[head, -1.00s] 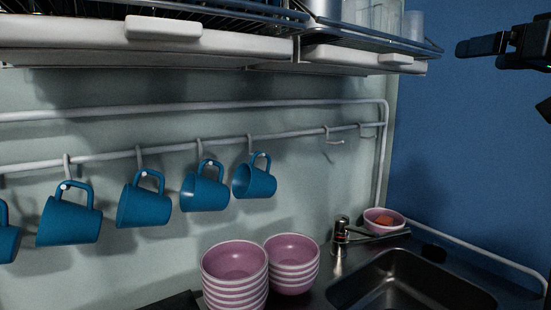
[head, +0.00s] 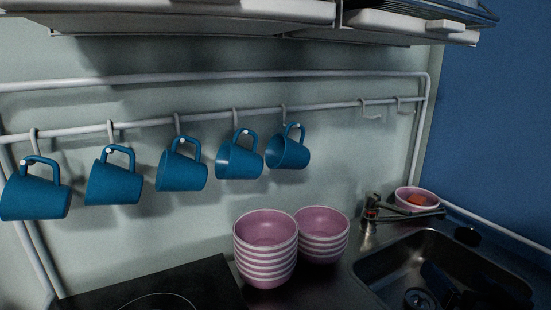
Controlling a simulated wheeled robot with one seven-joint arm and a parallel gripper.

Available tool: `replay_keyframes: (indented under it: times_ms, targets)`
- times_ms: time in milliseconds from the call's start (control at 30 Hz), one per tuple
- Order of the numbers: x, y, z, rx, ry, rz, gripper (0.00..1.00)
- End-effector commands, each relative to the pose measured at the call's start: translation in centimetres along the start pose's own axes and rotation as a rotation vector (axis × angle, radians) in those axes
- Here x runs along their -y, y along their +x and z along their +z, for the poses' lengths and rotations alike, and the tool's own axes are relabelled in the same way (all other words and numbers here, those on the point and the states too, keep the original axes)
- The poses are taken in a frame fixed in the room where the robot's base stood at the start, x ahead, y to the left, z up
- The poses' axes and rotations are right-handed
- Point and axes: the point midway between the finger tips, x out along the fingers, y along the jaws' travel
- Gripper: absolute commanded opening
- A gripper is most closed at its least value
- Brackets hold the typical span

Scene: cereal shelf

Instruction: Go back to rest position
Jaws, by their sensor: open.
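My gripper is not in view in the head picture now. Blue mugs hang by their handles from hooks on a white rail: one at the far left (head: 36,197), then others (head: 114,182), (head: 181,171), (head: 239,162) and the rightmost mug (head: 288,153). Two hooks (head: 372,110) to the right on the rail are empty.
Two stacks of pink bowls (head: 265,255) (head: 321,240) stand between the black hob (head: 150,290) and the sink (head: 385,265). A faucet (head: 372,210) and a pink bowl (head: 417,205) with something orange are behind the sink. A dish rack (head: 400,27) hangs overhead. Dark shapes in the sink are unclear.

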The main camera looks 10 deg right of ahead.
Motion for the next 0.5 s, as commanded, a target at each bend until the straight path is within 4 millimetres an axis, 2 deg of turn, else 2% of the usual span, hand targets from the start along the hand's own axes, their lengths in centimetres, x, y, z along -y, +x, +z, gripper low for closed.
replay_keyframes:
  times_ms: [33,200,300,500]
  targets:
    - [0.3,-1.5,2.1,0.019,-0.007,0.002,0.93]
    - [1.1,-6.3,6.9,0.044,-0.039,0.006,0.93]
    - [1.6,-9.5,9.2,0.06,-0.063,0.004,0.93]
    - [2.4,-16.3,12.4,0.089,-0.119,-0.013,0.93]
